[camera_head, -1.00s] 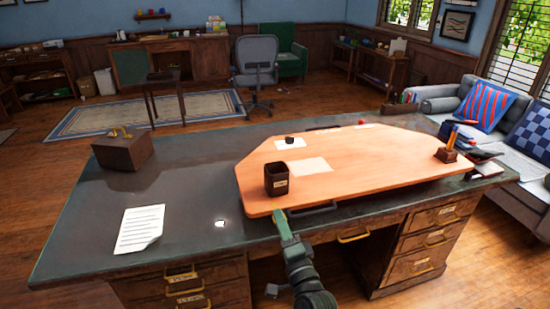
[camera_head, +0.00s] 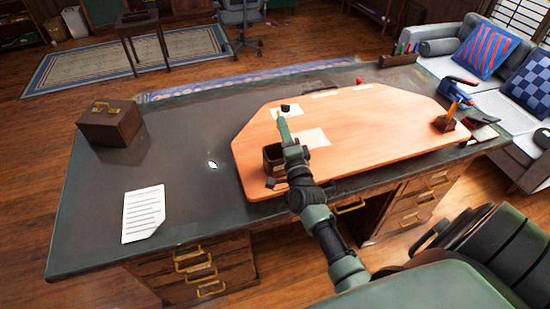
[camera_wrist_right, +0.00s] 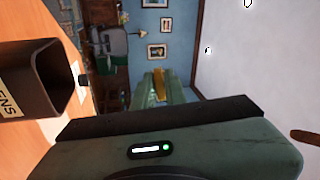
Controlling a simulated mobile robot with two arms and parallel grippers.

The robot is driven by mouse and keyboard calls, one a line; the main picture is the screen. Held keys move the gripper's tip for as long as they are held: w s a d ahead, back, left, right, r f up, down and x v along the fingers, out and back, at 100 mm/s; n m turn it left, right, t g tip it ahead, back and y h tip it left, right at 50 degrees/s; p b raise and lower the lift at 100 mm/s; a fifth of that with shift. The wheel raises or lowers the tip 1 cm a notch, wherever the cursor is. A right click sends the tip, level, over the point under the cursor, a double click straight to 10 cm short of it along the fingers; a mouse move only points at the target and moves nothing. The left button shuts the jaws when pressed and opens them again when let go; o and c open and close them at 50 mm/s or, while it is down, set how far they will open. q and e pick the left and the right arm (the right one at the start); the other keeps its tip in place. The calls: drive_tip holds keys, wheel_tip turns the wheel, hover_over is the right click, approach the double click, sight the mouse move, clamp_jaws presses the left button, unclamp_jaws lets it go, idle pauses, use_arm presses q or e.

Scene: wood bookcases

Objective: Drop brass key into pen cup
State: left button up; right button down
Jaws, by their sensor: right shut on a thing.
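The pen cup (camera_head: 273,158) is a dark brown square holder standing upright on the orange board. It shows large at the left of the right wrist view (camera_wrist_right: 45,78), with its open mouth and part of a "PENS" label. My right gripper (camera_head: 283,128) is beside and above the cup, partly covering it in the head view. In the wrist view the gripper (camera_wrist_right: 158,92) is shut on a small brass-yellow piece, the brass key (camera_wrist_right: 158,84). The key lies clear of the cup's mouth; most of its shape is hidden by the fingers. My left gripper is not in view.
The orange board (camera_head: 370,135) lies on the dark desk (camera_head: 100,210). A brown box (camera_head: 110,124) and a paper sheet (camera_head: 143,213) are at the left. A small dark item (camera_head: 285,107) and a wooden holder (camera_head: 444,124) stand on the board.

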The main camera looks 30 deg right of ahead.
sight(276, 161)
drive_tip(key=shift+s+f+b, duration=0.2)
drive_tip(key=shift+f+b, duration=0.2)
drive_tip(key=shift+f, duration=0.25)
drive_tip(key=f+b, duration=0.3)
drive_tip(key=f, duration=0.1)
drive_tip(key=shift+w+f, duration=0.1)
drive_tip(key=shift+w, duration=0.15)
drive_tip(key=c, duration=1.4)
unclamp_jaws()
drive_tip(key=shift+o, duration=0.2)
